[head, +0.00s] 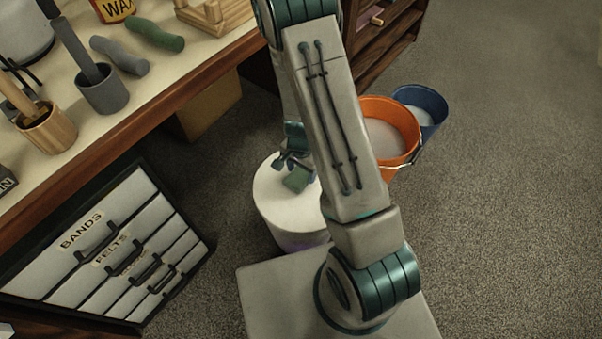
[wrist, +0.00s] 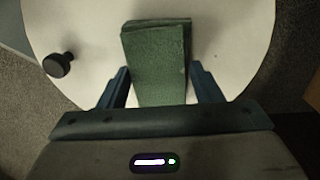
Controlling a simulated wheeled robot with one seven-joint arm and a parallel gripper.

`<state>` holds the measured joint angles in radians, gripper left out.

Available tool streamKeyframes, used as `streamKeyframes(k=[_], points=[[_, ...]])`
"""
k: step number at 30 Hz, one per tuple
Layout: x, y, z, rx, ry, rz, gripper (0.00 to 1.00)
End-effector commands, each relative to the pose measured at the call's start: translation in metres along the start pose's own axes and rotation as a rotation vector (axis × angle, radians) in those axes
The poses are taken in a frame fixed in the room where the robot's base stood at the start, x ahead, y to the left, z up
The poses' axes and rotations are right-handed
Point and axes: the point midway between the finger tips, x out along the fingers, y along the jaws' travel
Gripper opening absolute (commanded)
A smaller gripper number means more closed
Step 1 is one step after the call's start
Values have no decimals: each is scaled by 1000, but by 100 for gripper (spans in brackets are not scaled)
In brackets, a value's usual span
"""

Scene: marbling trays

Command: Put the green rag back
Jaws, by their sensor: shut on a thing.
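My gripper (wrist: 160,80) is shut on the green rag (wrist: 157,55), which looks folded into a thick flat rectangle and sticks out past the fingertips. In the head view my gripper (head: 291,163) points down over a white round drum, with the green rag (head: 298,179) at its tips. The rag is over the drum's pale top (wrist: 240,40). I cannot tell whether it touches that top.
The white drum (head: 285,222) stands beside the workbench (head: 160,95). A black knob (wrist: 58,65) shows at its top's edge. A drawer cabinet (head: 75,215) is left; an orange bucket (head: 403,150) and blue bucket (head: 432,108) stand right. Floor at far right is clear.

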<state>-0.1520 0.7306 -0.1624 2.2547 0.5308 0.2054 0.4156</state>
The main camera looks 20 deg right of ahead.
Motion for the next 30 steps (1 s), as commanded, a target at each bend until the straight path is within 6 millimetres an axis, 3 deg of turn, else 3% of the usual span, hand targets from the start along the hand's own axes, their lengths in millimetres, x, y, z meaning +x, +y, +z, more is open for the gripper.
streamKeyframes(k=[1,12,15,25,30], points=[[9,0,0,1,-1,0,49],[12,0,0,-1,0,-1,49],[11,0,0,-1,1,-1,81],[9,0,0,-1,1,-1,81],[-14,-1,-1,-2,3,-3,81]])
